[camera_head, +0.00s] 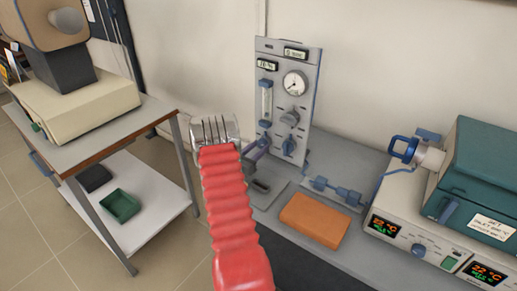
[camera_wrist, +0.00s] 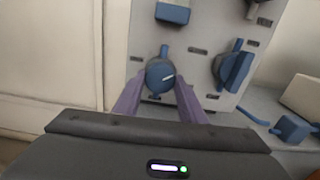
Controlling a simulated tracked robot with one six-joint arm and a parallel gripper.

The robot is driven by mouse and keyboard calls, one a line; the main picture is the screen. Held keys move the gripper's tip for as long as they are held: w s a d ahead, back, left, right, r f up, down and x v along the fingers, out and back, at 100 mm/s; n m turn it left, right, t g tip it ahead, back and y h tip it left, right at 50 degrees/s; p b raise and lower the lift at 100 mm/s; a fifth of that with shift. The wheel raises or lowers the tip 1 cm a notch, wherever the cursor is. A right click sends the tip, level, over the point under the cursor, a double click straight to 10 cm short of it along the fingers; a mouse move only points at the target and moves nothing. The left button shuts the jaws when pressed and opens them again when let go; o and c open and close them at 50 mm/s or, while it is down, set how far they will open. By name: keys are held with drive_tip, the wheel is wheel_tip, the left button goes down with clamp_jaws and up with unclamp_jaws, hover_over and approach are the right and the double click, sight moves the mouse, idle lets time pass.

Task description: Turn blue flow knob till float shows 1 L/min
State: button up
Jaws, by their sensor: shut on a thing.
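The blue flow knob (camera_wrist: 160,76) is on the grey gas panel, with a white mark on its face. My gripper (camera_wrist: 160,98) has its two purple fingers shut on the knob, one on each side. The lower end block (camera_wrist: 173,13) shows above the knob in the wrist view.
The panel (camera_head: 311,75) also carries a round gauge (camera_head: 295,83), a grey knob (camera_head: 290,118) and another blue handle (camera_wrist: 234,70). An orange block (camera_head: 314,220) lies on the bench, with blue fittings (camera_head: 338,190) behind it. A teal furnace (camera_head: 480,165) stands right.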

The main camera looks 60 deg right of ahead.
drive_tip(key=o, duration=1)
drive_tip(key=shift+o, duration=0.2)
drive_tip(key=shift+a, duration=0.1)
drive_tip(key=a, duration=0.4)
drive_tip(key=w+a, duration=0.1)
drive_tip(key=a, duration=0.4)
drive_tip(key=w+a, duration=0.1)
drive_tip(key=a, duration=0.3)
drive_tip(key=shift+w+a, duration=0.1)
drive_tip(key=shift+a, duration=0.1)
